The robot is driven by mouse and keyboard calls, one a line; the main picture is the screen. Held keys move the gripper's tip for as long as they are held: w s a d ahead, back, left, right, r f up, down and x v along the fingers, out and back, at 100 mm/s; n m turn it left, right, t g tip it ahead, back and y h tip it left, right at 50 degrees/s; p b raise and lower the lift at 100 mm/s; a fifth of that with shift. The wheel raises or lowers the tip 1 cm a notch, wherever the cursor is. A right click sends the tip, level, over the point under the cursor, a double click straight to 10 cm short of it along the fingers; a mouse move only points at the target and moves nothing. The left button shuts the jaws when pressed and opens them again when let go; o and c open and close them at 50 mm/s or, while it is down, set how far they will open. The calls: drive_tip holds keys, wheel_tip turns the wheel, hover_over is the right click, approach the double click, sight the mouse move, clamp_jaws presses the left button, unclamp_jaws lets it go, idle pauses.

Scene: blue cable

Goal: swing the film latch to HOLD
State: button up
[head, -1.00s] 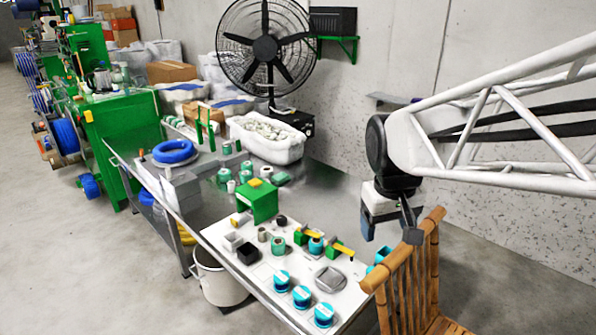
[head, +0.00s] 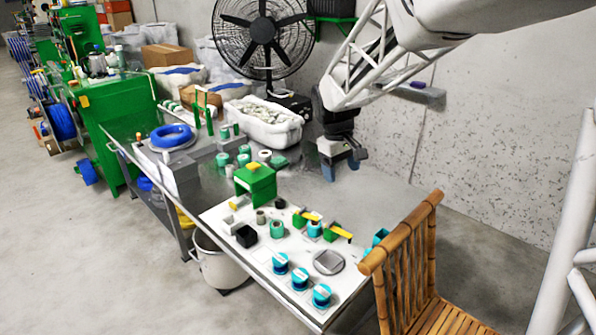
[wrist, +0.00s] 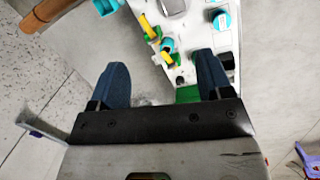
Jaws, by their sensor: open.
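Two green blocks with yellow levers stand on the white board. One yellow lever (head: 309,217) is nearer the green box and the other yellow lever (head: 341,233) is further right. I cannot tell which is the film latch, and no HOLD mark is readable. In the wrist view the levers (wrist: 167,46) (wrist: 147,27) show ahead of and between my fingers. My gripper (head: 342,167) is open and empty, hanging above the table behind the board, apart from both levers. Its two blue fingers (wrist: 162,70) are spread wide in the wrist view.
The white board (head: 262,270) also holds several teal spools (head: 300,279), a grey round dish (head: 328,262), a black cup (head: 246,236) and a green box (head: 255,184). A bamboo chair (head: 408,270) stands at the right. The table behind the levers is bare metal.

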drive_tip(key=w+a+f+n+g+h, duration=0.1)
drive_tip(key=w+a+f, duration=0.2)
drive_tip(key=w+f, duration=0.3)
drive_tip(key=w+a+f+n, duration=0.25)
drive_tip(key=w+f, duration=0.25)
drive_tip(key=w, duration=0.4)
drive_tip(key=n+g+h, duration=0.1)
drive_tip(key=n, duration=0.1)
approach(302, 209)
drive_tip(key=f, duration=0.1)
drive_tip(key=shift+d+f, duration=0.15)
drive_tip(key=shift+d, duration=0.1)
drive_tip(key=shift+f, duration=0.1)
drive_tip(key=shift+x, duration=3.85)
drive_tip(key=c, duration=0.9)
